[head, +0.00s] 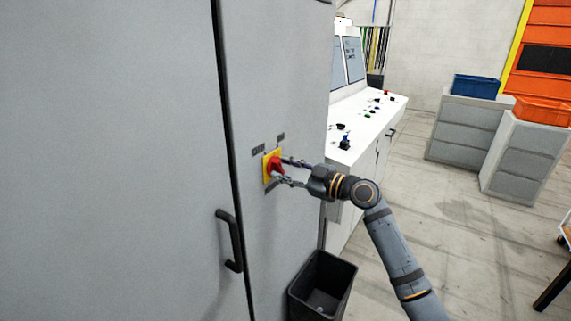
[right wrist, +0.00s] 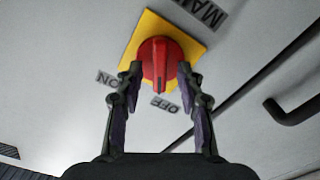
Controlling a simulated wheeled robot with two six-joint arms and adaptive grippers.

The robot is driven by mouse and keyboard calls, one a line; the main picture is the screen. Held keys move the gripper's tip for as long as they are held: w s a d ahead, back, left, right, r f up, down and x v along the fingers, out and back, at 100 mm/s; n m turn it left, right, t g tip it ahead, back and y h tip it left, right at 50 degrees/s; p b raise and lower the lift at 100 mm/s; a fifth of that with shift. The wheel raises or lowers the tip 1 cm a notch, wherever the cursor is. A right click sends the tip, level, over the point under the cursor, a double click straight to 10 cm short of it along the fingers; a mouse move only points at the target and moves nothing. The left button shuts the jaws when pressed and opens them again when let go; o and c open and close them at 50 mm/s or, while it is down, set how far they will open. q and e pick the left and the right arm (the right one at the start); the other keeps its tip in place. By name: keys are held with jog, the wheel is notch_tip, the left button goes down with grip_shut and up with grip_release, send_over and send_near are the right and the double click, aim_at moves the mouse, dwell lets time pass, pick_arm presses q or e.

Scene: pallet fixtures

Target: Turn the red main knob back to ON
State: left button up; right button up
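The red main knob (head: 275,166) sits on a yellow plate (head: 267,177) on the grey cabinet door. The knob also shows in the right wrist view (right wrist: 158,60), where its dark mark points down toward the OFF label (right wrist: 165,103). The ON label (right wrist: 112,79) lies to the left of the knob. My right gripper (head: 284,171) is at the knob with its fingers spread, one on each side. In the right wrist view its fingertips (right wrist: 160,72) are close to the knob's edges; I cannot tell whether they touch. My left gripper is not in view.
A black door handle (head: 230,241) is on the cabinet below left of the knob. A black bin (head: 321,286) stands below my right arm. A white control console (head: 365,118) is beside the cabinet. Open floor lies to the right, with grey drawer units (head: 465,130) beyond.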

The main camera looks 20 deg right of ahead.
jog(key=shift+w, duration=0.1)
grip_shut()
jog(key=shift+m, duration=0.3)
jog(key=shift+m+b, duration=0.5)
jog(key=shift+b, duration=0.05)
jog(key=shift+m+b, duration=0.45)
jog(key=shift+m, duration=0.75)
jog(key=m, duration=0.3)
jog(key=shift+w+m, duration=0.1)
jog(key=shift+m, duration=0.3)
jog(key=shift+d+m, duration=0.1)
jog(key=shift+m, duration=2)
